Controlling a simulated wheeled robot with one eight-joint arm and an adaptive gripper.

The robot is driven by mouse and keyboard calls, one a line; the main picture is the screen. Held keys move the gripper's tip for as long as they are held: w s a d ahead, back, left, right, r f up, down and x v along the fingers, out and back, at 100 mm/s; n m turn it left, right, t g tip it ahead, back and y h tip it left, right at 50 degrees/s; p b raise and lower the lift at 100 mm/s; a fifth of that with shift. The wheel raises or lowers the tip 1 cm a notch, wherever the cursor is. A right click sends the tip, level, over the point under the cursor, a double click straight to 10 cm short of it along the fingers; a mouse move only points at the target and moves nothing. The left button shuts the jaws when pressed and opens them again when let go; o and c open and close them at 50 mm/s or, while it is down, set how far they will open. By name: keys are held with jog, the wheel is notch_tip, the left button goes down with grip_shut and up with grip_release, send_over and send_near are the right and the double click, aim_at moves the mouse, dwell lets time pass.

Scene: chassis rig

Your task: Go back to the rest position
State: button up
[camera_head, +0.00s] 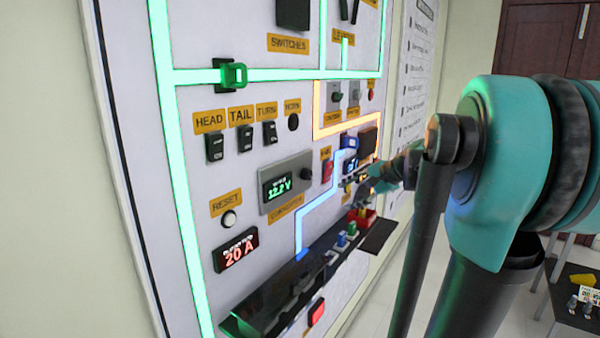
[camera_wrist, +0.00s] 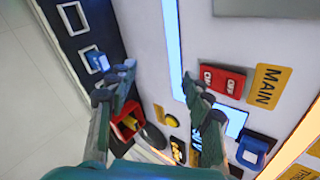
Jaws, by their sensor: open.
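My gripper (camera_wrist: 166,88) is open, with its two fingers apart in the wrist view and nothing seen between them. In the head view my gripper (camera_head: 372,186) is small and partly hidden by my teal arm, near the lower right part of the white panel (camera_head: 290,135). In the wrist view, a red MAIN switch (camera_wrist: 222,80) lies up and right of the fingers. Whether a finger touches the panel cannot be told.
A dark shelf (camera_head: 262,305) juts from the panel's lower part, with a red bin (camera_head: 362,217) near its right end. In the wrist view a blue piece (camera_wrist: 97,62) sits on the dark shelf. A dark table (camera_head: 575,308) stands at lower right. Pale floor shows beside the panel.

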jog(key=s+d+f+n+h, duration=0.1)
jog(key=s+f+n+h, duration=0.4)
jog(key=f, duration=0.4)
jog(key=s+d+f+n+h, duration=0.25)
jog(key=s+f+n, duration=0.35)
jog(key=f, duration=0.3)
jog(key=s+f+g, duration=0.2)
jog(key=s+f, duration=0.5)
jog(key=s, duration=0.5)
jog(key=shift+s+a+f+n+g, duration=0.3)
jog(key=shift+s+f+n, duration=0.05)
jog(key=shift+s+n, duration=0.05)
